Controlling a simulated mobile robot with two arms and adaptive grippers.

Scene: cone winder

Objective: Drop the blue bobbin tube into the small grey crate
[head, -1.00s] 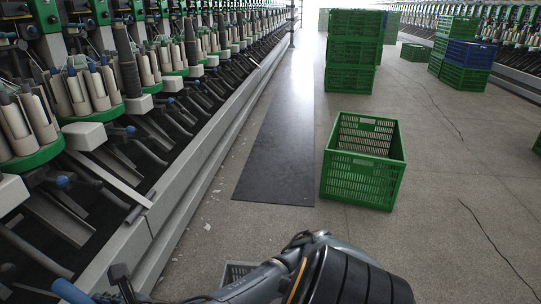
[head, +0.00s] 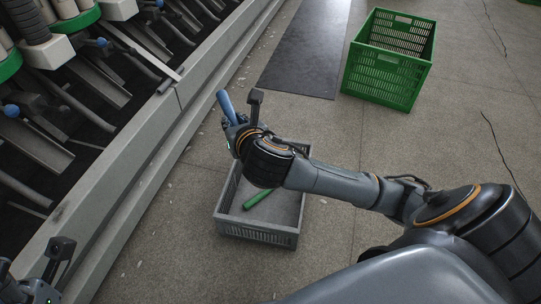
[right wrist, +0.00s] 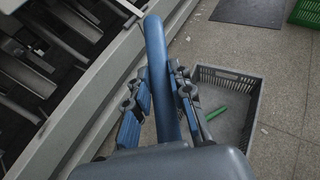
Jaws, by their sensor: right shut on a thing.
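The blue bobbin tube (head: 226,106) is clamped in my right gripper (head: 235,124) and points up and away. In the right wrist view the tube (right wrist: 156,50) stands out between the two fingers (right wrist: 160,95). The small grey crate (head: 255,235) sits on the floor, partly covered by my right arm. It shows right of the gripper in the right wrist view (right wrist: 257,88). In the head view the tube appears beyond the crate's back left corner. Part of my left gripper (head: 38,285) shows at the lower left corner; its fingers are unclear.
A green tube (head: 258,198) lies in the grey crate. A large green crate (head: 385,75) stands on the floor at the upper right, beside a dark mat (head: 300,50). The winder's grey ledge (head: 170,110) runs along the left.

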